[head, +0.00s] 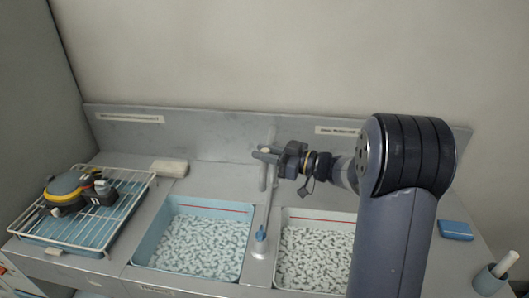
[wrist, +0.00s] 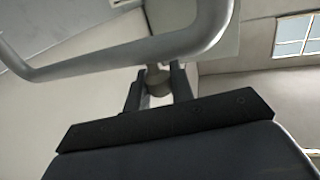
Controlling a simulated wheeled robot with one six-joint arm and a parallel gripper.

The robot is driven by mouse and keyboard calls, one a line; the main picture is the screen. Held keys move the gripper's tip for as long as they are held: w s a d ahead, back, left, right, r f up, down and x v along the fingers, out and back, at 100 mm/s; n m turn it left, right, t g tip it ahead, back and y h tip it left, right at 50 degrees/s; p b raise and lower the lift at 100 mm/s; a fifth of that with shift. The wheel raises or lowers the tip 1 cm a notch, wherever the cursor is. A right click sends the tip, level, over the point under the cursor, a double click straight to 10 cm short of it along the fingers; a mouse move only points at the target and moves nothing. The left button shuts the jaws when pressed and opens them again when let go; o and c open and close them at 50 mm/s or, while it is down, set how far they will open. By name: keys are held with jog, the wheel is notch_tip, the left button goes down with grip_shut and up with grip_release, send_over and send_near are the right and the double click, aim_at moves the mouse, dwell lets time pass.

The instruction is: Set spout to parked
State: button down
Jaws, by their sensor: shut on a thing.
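The grey spout (head: 263,179) stands at the back of the strip between the two sinks. In the wrist view its bent tube (wrist: 110,55) crosses the upper part of the picture. My gripper (head: 271,156) comes in from the right at the top of the spout. In the wrist view my gripper (wrist: 158,85) is shut on a short, dull round knob (wrist: 158,78) between its fingers, close to the tube. The head view is too small to tell how the knob joins the spout.
The left basin (head: 160,259) and right basin (head: 318,213) hold pale pieces. A wire rack (head: 120,218) bears yellow and black gear at left. A blue block (head: 455,230) and cup (head: 488,281) are at right. The back panel (head: 215,130) is close behind.

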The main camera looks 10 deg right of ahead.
jog(key=c, duration=1.3)
grip_release()
jog(key=shift+o, duration=0.2)
jog(key=b+v, duration=0.3)
jog(key=v, duration=0.7)
jog(key=shift+s+d, duration=0.15)
jog(key=shift+d, duration=0.2)
jog(key=p+x, duration=0.3)
jog(key=x, duration=0.8)
jog(key=shift+a, duration=0.1)
jog(key=shift+a+t, duration=0.3)
